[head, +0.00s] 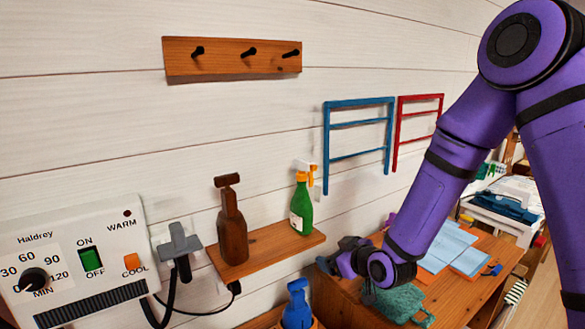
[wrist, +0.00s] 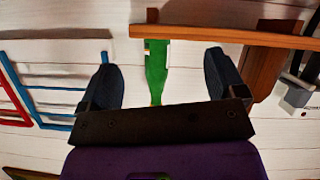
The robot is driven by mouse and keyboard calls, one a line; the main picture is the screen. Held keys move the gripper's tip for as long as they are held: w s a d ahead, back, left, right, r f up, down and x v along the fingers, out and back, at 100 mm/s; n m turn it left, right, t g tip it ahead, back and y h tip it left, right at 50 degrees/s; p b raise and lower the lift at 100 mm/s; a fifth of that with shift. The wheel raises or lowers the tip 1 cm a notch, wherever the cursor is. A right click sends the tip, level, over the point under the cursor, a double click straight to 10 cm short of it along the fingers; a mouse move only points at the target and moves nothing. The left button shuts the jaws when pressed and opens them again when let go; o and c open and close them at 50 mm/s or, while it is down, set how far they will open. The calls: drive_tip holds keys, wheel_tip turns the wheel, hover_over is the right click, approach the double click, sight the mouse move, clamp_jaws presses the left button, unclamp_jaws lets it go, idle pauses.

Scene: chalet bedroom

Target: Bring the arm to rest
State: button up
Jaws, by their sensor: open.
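My purple arm reaches in from the upper right of the head view, bent at its elbow. My gripper (head: 330,262) is low beside the right end of the wall shelf, near the wooden desk. In the wrist view my gripper (wrist: 163,72) shows both dark fingers spread wide, with nothing held. A green spray bottle (head: 301,212) with a white and orange head stands upright on the shelf. In the wrist view, which looks upside down, the green bottle (wrist: 157,65) appears between the fingers but beyond them.
The wooden shelf (head: 275,247) also bears a brown bottle (head: 232,228). A wooden desk (head: 487,285) holds blue papers (head: 450,243) and a green cloth-like item (head: 397,302). A blue bottle (head: 297,306) stands below the shelf. Blue (head: 326,150) and red (head: 397,135) racks are on the wall.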

drive_tip(key=s+d+r+m+g+h, duration=0.1)
drive_tip(key=s+d+r+h, duration=0.1)
drive_tip(key=s+d+r, duration=0.3)
drive_tip(key=s+d+r+m+g+h, duration=0.1)
drive_tip(key=d+r+m+h, duration=0.1)
drive_tip(key=d+r, duration=0.35)
drive_tip(key=s+d+r+m+g+h, duration=0.1)
drive_tip(key=s+d+r+h, duration=0.1)
drive_tip(key=s+r, duration=0.35)
drive_tip(key=s+d+r+m+g, duration=0.1)
drive_tip(key=s+r, duration=0.4)
drive_tip(key=s, duration=0.5)
drive_tip(key=s+d+r+m+g, duration=0.2)
drive_tip(key=s+d+r, duration=0.3)
drive_tip(key=s, duration=0.5)
drive_tip(key=shift+d+r+m+h, duration=0.15)
drive_tip(key=shift+d+m+h, duration=0.2)
drive_tip(key=shift+m, duration=0.55)
